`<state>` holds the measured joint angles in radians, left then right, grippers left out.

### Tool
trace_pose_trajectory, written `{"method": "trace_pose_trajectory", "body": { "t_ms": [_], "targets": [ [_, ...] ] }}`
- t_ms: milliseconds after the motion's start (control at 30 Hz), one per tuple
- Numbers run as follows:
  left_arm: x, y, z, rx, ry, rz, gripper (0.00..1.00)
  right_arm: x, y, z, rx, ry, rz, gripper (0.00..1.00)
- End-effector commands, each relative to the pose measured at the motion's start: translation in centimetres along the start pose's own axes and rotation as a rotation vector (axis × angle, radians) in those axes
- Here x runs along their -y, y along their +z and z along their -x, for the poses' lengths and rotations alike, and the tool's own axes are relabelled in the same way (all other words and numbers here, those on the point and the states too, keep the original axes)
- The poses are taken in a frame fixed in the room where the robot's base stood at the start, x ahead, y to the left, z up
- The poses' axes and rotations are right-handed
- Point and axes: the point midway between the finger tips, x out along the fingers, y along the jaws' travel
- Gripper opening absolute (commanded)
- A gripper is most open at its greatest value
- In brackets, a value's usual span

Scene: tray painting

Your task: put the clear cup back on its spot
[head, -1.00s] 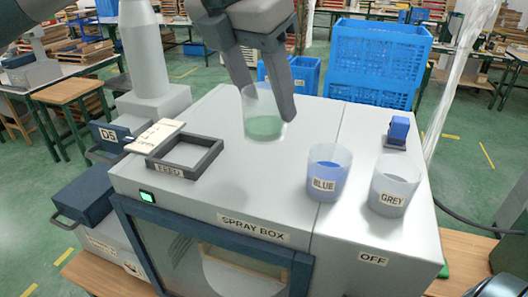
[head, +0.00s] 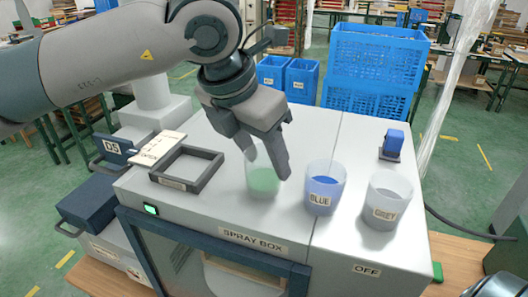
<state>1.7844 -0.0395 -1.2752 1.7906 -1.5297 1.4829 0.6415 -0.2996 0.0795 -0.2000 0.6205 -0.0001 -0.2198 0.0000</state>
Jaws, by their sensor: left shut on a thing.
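The clear cup (head: 263,181), a see-through cup with pale green in its lower part, is at the left end of a row of cups on top of the spray box (head: 230,130). My left gripper (head: 266,165) is shut on it from above, one finger at each side of the cup. The cup looks upright, in line with the blue cup (head: 325,187) and the grey cup (head: 387,202). I cannot tell whether its base touches the box top. No label shows on it. My right gripper is not in view.
The blue cup stands close to the right of the held cup. A dark square feed frame (head: 187,168) lies to the left, with a white card (head: 158,148) beside it. A small blue block-shaped device (head: 393,143) stands at the back right. Blue crates (head: 375,65) are behind.

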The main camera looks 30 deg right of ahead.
Motion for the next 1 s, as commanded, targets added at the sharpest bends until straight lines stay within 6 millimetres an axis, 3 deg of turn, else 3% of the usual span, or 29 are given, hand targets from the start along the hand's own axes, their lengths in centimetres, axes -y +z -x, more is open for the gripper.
{"method": "trace_pose_trajectory", "body": {
  "t_ms": [567,600,667,1000],
  "targets": [
    [0.01,-0.39,-0.99,0.002,0.0,0.0,0.19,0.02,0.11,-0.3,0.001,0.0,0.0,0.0],
    [0.01,-0.36,-0.89,0.001,0.0,0.0,0.56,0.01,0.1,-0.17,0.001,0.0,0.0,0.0],
    [0.02,-0.35,-0.87,0.001,0.0,0.0,0.68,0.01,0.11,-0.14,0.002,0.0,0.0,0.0],
    [0.03,-0.33,-0.8,0.001,0.0,-0.001,0.68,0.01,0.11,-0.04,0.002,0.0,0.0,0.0]
  ]
}}
